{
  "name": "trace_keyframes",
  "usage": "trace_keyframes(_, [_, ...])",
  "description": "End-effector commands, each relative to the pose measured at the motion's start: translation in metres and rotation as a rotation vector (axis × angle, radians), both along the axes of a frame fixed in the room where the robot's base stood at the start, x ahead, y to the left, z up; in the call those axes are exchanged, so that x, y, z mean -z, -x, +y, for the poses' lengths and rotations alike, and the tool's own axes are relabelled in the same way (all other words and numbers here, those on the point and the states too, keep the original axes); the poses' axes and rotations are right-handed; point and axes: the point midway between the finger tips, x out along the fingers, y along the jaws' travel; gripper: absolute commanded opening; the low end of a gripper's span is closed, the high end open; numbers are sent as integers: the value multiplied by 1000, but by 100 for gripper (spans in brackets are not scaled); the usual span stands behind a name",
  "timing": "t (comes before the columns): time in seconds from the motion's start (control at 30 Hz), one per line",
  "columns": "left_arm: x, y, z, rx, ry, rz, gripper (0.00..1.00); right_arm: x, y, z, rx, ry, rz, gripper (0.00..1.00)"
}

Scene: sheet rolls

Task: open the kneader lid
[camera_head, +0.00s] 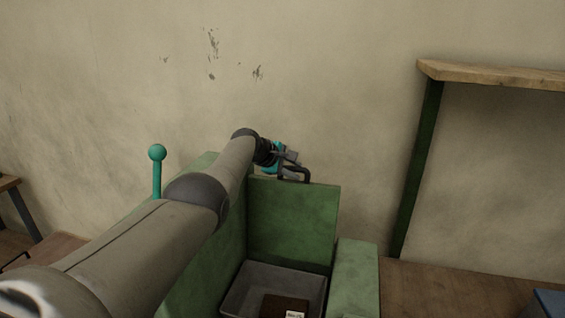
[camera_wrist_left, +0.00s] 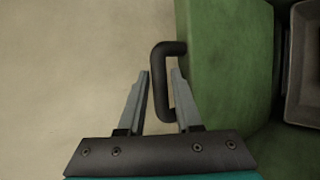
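The kneader is a green box whose lid (camera_head: 292,222) looks like an upright green panel behind an uncovered grey basin (camera_head: 232,297). A black handle (camera_head: 294,171) sits at the panel's top edge; it also shows in the left wrist view (camera_wrist_left: 158,75). My left gripper (camera_head: 291,160) is at the handle. In the left wrist view its two grey fingers (camera_wrist_left: 162,76) stand apart on either side of the handle's bar, with a gap showing, so it is open around the bar. My right gripper is not in view.
A dark brown block (camera_head: 283,306) with a white label lies in the basin. A teal ball-topped lever (camera_head: 157,170) stands left of the kneader. A wooden-topped frame with a green leg (camera_head: 416,165) stands at the right. A plain wall is behind.

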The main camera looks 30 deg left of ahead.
Motion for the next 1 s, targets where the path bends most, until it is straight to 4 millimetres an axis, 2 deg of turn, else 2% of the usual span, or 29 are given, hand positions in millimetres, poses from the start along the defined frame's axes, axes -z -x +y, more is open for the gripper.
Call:
trace_keyframes(0.43, [-19,21,6,-1,-3,2,34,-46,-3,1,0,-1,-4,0])
trace_keyframes(1.0, [-47,59,14,0,-3,0,34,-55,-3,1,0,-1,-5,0])
